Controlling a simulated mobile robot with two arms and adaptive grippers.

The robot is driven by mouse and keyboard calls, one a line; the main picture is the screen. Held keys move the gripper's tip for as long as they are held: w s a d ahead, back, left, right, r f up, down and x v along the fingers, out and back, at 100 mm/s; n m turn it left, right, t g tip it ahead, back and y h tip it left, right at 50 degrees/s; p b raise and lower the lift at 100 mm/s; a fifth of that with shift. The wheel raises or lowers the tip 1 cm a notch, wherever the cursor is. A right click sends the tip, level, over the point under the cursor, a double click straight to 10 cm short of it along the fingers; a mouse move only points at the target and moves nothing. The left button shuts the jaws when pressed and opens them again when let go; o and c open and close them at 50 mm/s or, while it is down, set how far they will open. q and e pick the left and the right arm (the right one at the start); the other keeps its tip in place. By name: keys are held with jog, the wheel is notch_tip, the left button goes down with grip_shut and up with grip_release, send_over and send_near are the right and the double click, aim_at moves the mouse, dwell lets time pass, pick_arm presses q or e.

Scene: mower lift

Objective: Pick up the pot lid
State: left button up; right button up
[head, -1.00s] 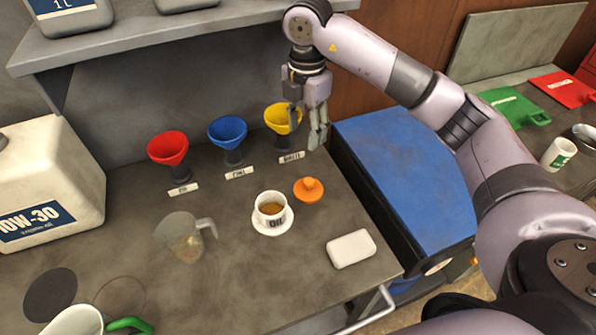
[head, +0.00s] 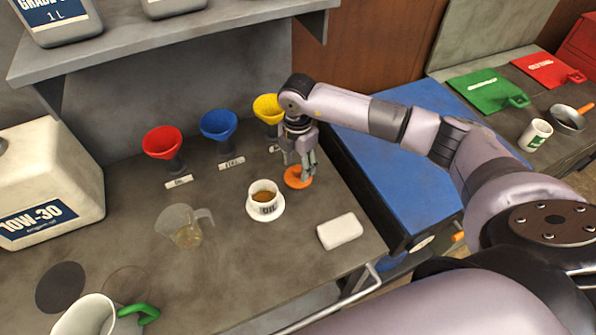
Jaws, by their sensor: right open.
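The pot lid, an orange disc with a knob (head: 292,181), lies on the grey bench to the right of the white pot labelled OIL (head: 263,197). My right gripper (head: 305,174) points down over the lid, open, with its fingers at the lid's knob. The fingers hide the knob and part of the disc. I cannot tell whether they touch it. My left gripper is not in view.
The pot stands on a white saucer. A white block (head: 340,231) lies in front of the lid. Red (head: 163,143), blue (head: 219,126) and yellow (head: 268,108) funnels stand behind. A clear jug (head: 184,225) is left. A shelf (head: 180,35) overhangs the back.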

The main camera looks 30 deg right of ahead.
jog(key=shift+f, duration=1.2)
jog(key=shift+c, duration=0.6)
grip_shut()
